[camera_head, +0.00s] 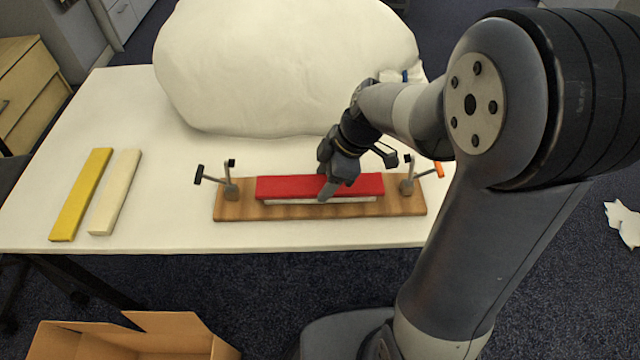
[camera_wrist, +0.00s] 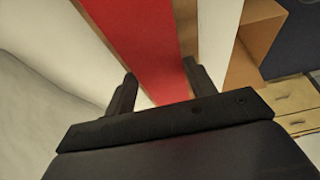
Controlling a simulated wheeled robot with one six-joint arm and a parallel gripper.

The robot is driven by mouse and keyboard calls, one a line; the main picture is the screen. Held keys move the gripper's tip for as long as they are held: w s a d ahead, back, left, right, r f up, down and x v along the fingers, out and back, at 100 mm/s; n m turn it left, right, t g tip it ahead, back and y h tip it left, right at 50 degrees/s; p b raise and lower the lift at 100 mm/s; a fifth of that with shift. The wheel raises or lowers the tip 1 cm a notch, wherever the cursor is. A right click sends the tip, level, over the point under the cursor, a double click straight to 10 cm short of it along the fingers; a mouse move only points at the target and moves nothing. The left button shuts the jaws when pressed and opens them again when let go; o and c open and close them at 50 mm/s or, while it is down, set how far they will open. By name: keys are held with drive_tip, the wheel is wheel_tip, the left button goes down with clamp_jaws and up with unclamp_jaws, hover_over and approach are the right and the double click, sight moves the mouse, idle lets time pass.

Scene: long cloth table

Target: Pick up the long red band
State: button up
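The long red band (camera_head: 280,187) lies flat on top of a white strip (camera_head: 300,201) on a wooden board (camera_head: 235,212). It also shows in the wrist view (camera_wrist: 150,40), running between my fingers. My gripper (camera_head: 329,183) is low over the middle of the band, with one finger visible at its near side; the far finger is hidden in the head view. In the wrist view my gripper (camera_wrist: 160,80) is open, its two fingers on either side of the band. A pale gap shows between the left finger and the band.
Upright clamps (camera_head: 231,185) (camera_head: 407,184) stand at both ends of the board. A yellow bar (camera_head: 82,195) and a cream bar (camera_head: 115,192) lie at left on the white table (camera_head: 165,215). A large white bulky form (camera_head: 280,65) fills the back. An open cardboard box (camera_head: 130,340) stands below the front edge.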

drive_tip(key=c, duration=0.5)
